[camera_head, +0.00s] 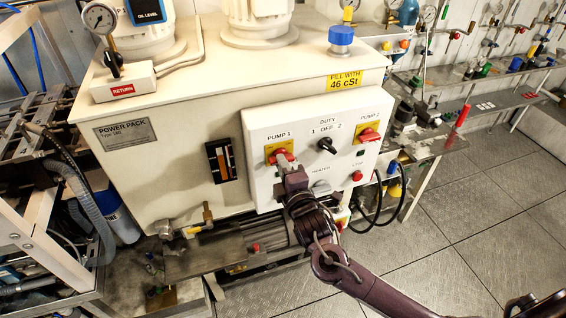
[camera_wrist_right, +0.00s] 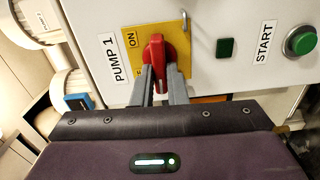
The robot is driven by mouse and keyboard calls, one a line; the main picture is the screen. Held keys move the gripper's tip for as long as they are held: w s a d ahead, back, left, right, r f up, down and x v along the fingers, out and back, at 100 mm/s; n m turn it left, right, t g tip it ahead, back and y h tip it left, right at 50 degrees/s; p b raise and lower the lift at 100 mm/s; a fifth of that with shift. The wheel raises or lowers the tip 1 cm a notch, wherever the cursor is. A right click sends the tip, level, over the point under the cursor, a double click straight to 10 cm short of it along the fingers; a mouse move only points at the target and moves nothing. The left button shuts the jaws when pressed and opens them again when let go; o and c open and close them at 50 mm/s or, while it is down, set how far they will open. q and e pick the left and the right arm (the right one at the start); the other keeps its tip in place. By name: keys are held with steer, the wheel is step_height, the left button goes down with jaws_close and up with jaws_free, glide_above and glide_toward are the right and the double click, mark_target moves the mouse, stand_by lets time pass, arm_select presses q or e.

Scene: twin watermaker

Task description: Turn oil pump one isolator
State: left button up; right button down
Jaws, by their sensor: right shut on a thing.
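The pump 1 isolator is a red rotary handle (camera_head: 281,156) on a yellow plate (camera_head: 270,152), at the left of the white control panel. The gripper hides part of the handle in the head view. My left gripper is not in view.
The panel (camera_head: 256,122) also carries a black duty knob (camera_head: 327,145), the red pump 2 isolator (camera_head: 369,135) to the right and a red stop button (camera_head: 357,176). In the wrist view a green start button (camera_wrist_right: 300,40) is nearby. Open floor lies at the right.

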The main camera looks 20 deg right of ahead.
steer(key=shift+n, duration=0.4)
steer(key=c, duration=1.4)
jaws_free()
steer(key=shift+c, duration=0.2)
steer(key=s+b, duration=0.2)
steer(key=s, duration=0.5)
steer(key=shift+s+b, duration=0.3)
steer(key=shift+s, duration=0.1)
steer(key=shift+d+f, duration=0.1)
steer(key=shift+d, duration=0.05)
